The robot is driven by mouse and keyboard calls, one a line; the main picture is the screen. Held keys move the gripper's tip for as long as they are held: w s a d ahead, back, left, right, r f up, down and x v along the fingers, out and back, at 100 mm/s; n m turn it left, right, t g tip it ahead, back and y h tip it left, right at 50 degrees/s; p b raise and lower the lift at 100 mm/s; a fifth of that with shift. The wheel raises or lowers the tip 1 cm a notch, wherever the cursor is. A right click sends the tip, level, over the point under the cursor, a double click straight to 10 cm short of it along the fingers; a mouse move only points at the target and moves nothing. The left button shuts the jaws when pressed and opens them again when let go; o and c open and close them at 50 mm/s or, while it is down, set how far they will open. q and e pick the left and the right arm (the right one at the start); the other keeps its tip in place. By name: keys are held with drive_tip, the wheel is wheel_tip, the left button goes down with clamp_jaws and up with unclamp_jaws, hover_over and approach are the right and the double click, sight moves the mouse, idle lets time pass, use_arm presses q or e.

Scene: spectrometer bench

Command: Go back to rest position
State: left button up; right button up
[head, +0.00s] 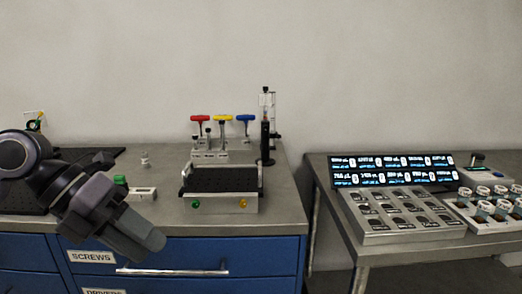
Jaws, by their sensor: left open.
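My left gripper (148,243) comes in from the left, in front of the blue drawer cabinet. It points down and to the right, is open, and shows nothing between its fingers. My right gripper is not in view.
On the left bench (275,195) stand a black-topped device (222,180), red, yellow and blue T-handled tools (222,118) and a small green-topped block (140,193). The right table (345,225) bears a lit display (393,171), a button panel (400,212) and a jar tray (460,208). A gap separates both.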

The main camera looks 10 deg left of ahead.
use_arm(q)
drive_tip(key=w+d+n+t+h+p, duration=0.2)
drive_tip(key=d+n+t+h+p, duration=0.15)
drive_tip(key=d+n+h, duration=0.6)
wheel_tip(320, 180, down, 11)
drive_tip(key=w+a+n+t+y, duration=0.3)
drive_tip(key=n+t+y, duration=0.5)
drive_tip(key=n+t, duration=0.55)
drive_tip(key=s+f+n+g+y+p, duration=0.1)
drive_tip(key=s+f+n+g+y, duration=0.2)
drive_tip(key=s+f, duration=0.4)
drive_tip(key=s+a+f+n+g+y+p, duration=0.1)
drive_tip(key=s+f+n+g+y, duration=0.3)
drive_tip(key=f, duration=1.1)
drive_tip(key=s+n+g, duration=0.2)
drive_tip(key=s+n, duration=0.1)
drive_tip(key=shift+s+a+f+n, duration=0.25)
drive_tip(key=shift+s+a+n, duration=0.05)
drive_tip(key=shift+s+n, duration=0.1)
